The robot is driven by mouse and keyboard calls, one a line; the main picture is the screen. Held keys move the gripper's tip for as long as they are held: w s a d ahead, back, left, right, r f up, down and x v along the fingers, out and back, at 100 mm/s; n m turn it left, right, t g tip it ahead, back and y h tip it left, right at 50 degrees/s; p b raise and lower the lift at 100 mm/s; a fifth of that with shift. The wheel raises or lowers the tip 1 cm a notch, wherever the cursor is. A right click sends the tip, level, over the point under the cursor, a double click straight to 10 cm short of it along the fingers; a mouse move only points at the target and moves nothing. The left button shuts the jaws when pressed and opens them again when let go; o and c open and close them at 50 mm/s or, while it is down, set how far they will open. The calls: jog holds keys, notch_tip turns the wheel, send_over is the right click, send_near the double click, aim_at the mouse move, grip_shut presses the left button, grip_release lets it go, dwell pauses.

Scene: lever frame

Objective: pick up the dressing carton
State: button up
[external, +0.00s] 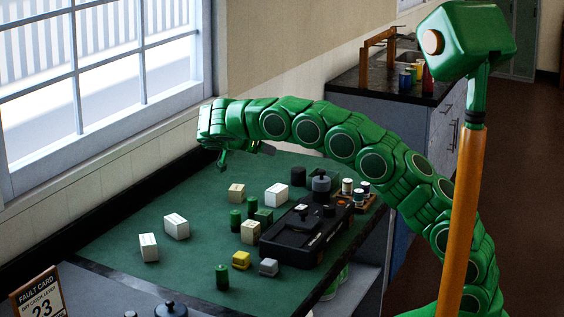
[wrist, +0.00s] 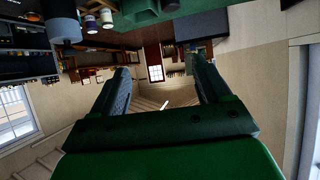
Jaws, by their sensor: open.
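Several small cartons stand on the green bench top (external: 120,235) in the external view. Three are white: one near the left (external: 149,247), one just behind it (external: 176,227), and one farther back (external: 276,194). My gripper (external: 240,153) is above the back of the bench, apart from all the cartons. In the wrist view my gripper (wrist: 163,72) has its two fingers spread, with nothing between them.
Spools (external: 347,186) stand on a small tray.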

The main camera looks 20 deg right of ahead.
send_near(276, 189)
jog(key=shift+s+f, duration=0.1)
jog(key=shift+f, duration=0.1)
jog(key=shift+d+f, duration=0.15)
jog(key=shift+f, duration=0.15)
jog(key=shift+w+r+x, duration=0.1)
jog(key=shift+r+x, duration=0.05)
jog(key=shift+x, duration=1.1)
jog(key=shift+w+r+x, duration=0.1)
jog(key=shift+x, duration=1.2)
jog(key=shift+w+r+x, duration=0.1)
jog(key=shift+r+x, duration=0.05)
jog(key=shift+x, duration=1.1)
jog(key=shift+d, duration=0.1)
jog(key=shift+c, duration=0.4)
jog(key=c, duration=1)
